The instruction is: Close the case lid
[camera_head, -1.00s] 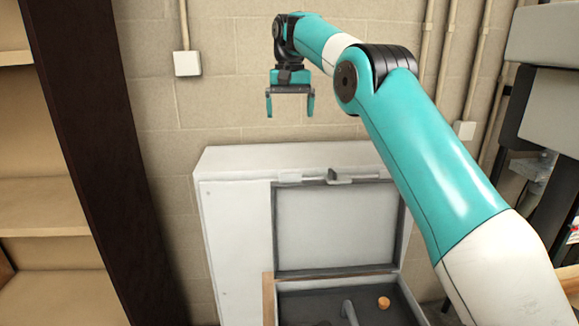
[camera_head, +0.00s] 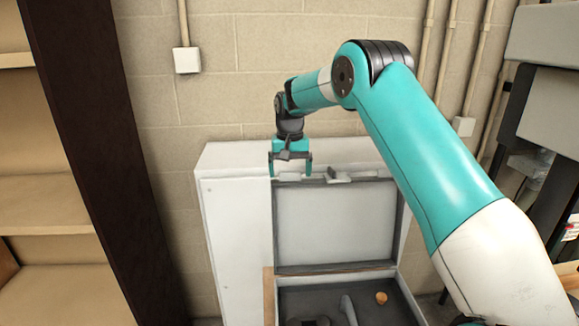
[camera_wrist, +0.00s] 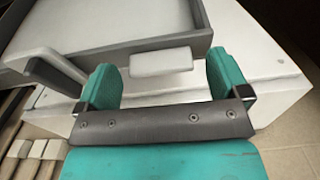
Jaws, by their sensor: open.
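The case lid (camera_head: 333,225) stands raised and open behind the case bottom (camera_head: 340,297). The lid is a pale panel with a grey rim and two light tabs along its top edge. My gripper (camera_head: 291,174) is open with teal fingers and hangs at the lid's top left edge. In the wrist view, the left-hand tab (camera_wrist: 161,62) lies just beyond and between my open fingers (camera_wrist: 165,85), and the lid (camera_wrist: 100,30) stretches away above it. I cannot tell whether the fingers touch the tab.
The case bottom holds an orange round piece (camera_head: 381,297) and a grey curved piece (camera_head: 348,308). A white cabinet (camera_head: 235,240) stands at the lid's left and behind it. A dark-sided shelf (camera_head: 100,180) is at the left. A block wall (camera_head: 240,90) closes the back.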

